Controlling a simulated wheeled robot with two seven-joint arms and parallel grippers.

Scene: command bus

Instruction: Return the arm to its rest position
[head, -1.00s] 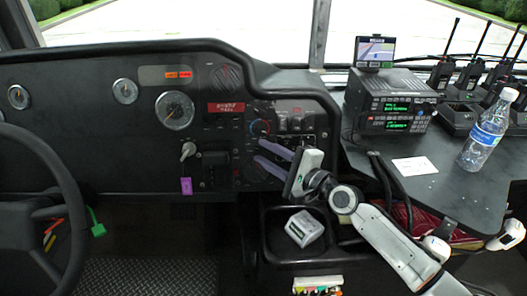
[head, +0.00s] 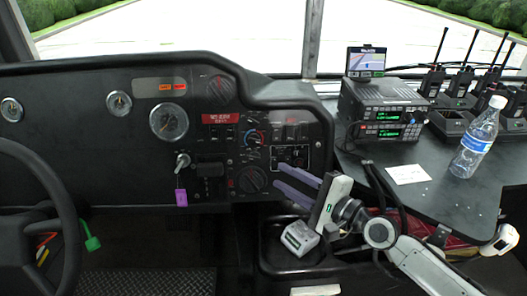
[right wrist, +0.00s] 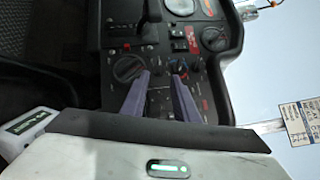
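My right arm comes in from the lower right in the head view. Its gripper (head: 277,177) has two purple fingers that are apart, with nothing between them. The fingers are in front of the lower right part of the dashboard panel, beside a black round knob (head: 252,180). In the right wrist view the fingers (right wrist: 160,77) also stand apart and empty, with the panel's knobs beyond them. I cannot tell the exact gap to the panel. My left arm and gripper do not show.
The steering wheel (head: 62,185) is at the left. A radio unit (head: 380,108), a white card (head: 408,174) and a water bottle (head: 478,140) stand or lie on the right console.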

